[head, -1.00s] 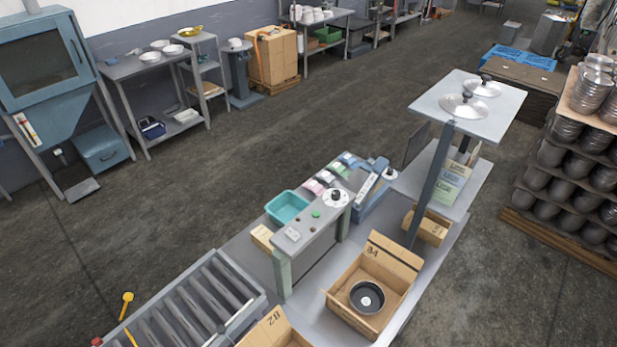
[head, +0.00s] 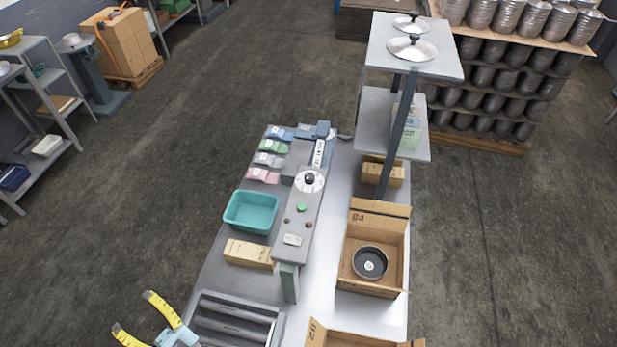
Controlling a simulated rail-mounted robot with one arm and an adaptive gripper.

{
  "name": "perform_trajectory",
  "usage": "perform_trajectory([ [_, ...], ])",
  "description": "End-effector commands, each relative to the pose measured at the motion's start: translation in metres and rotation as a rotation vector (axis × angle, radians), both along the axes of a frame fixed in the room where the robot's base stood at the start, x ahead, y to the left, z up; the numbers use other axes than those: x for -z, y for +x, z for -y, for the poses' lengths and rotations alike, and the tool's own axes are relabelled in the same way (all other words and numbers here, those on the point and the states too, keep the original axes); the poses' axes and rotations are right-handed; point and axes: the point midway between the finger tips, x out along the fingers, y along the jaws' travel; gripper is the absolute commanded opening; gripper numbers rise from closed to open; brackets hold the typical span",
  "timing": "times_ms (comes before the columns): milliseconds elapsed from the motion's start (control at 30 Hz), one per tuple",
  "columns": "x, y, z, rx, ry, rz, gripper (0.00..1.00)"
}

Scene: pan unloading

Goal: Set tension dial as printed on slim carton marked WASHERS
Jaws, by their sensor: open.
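A white round dial (head: 309,181) with a black knob sits on top of the narrow grey console (head: 296,222) on the bench; its markings are too small to read. No WASHERS print is legible. Pale green and white cartons (head: 412,128) stand on the shelf right of the dial. A tan box (head: 248,253) lies left of the console. Several small pink, grey, green and blue packs (head: 268,160) lie left of the dial. My gripper (head: 132,311), with yellow fingers, is open and empty at the lower left, well away from the dial.
A teal bin (head: 251,211) stands left of the console. A post (head: 397,140) and upper shelf (head: 374,55) with lids rise at the right. Rollers (head: 236,318) lie beside my gripper.

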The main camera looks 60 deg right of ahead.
Motion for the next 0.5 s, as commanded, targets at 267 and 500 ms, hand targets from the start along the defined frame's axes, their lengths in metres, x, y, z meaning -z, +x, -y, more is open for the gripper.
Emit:
perform_trajectory([
  [267,0.023,0.102,0.063,0.058,0.057,-0.223,0.60],
  [500,0.046,0.180,0.134,0.114,0.137,-0.438,0.60],
])
